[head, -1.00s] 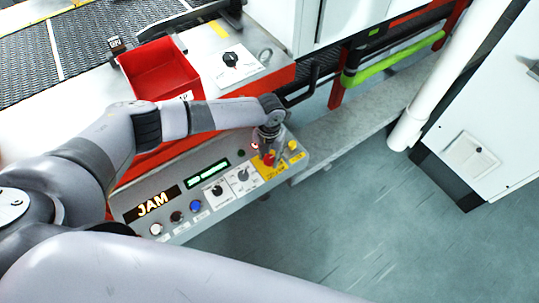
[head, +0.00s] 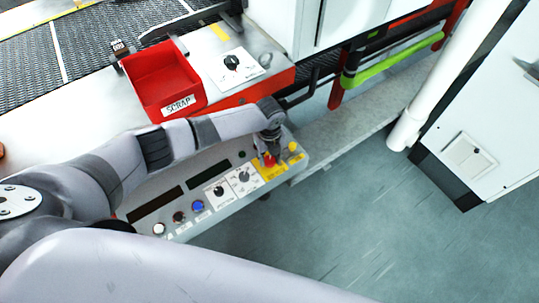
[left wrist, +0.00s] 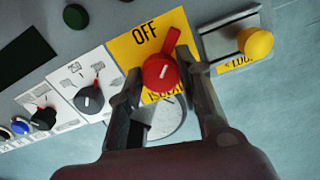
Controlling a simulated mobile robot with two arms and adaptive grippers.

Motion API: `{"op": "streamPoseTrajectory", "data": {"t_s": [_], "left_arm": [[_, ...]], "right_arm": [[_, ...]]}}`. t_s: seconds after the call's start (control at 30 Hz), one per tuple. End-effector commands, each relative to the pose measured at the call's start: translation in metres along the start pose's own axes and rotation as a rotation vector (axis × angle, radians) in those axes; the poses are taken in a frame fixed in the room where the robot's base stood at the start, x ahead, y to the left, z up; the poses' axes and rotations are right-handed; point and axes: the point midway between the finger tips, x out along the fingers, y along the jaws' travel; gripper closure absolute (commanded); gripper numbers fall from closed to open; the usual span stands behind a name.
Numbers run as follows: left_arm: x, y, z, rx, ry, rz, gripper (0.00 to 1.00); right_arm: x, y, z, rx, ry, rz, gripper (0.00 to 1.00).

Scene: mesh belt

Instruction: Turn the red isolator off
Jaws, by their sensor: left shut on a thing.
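The red isolator (left wrist: 160,72) is a rotary handle on a yellow plate (left wrist: 127,50) marked OFF at its top. In the left wrist view its grip points up and slightly right, just right of the word OFF. My left gripper (left wrist: 161,80) has one finger on each side of the handle and is shut on it. In the head view the red isolator (head: 269,160) shows at the right end of the control panel, under my left gripper (head: 270,148), which partly hides it. My right gripper is in neither view.
A yellow knob (left wrist: 256,43) sits close right of the isolator. Black selectors (left wrist: 88,99) and a blue button (head: 197,205) lie to its left. The panel displays (head: 208,174) are dark. A red SCRAP bin (head: 160,75) stands behind the panel. Floor is clear in front.

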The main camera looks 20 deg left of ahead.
Motion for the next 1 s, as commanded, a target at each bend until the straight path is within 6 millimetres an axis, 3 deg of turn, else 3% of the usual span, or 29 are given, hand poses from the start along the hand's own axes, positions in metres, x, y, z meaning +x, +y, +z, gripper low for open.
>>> {"op": "streamPoseTrajectory", "data": {"t_s": [0.6,1.0], "left_arm": [[-0.002,0.001,-0.001,-0.56,0.001,0.001,0.95],[-0.001,0.001,-0.001,-0.761,0.0,0.0,0.95]], "right_arm": [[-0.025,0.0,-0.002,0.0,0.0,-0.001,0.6],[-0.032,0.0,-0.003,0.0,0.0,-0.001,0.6]]}}
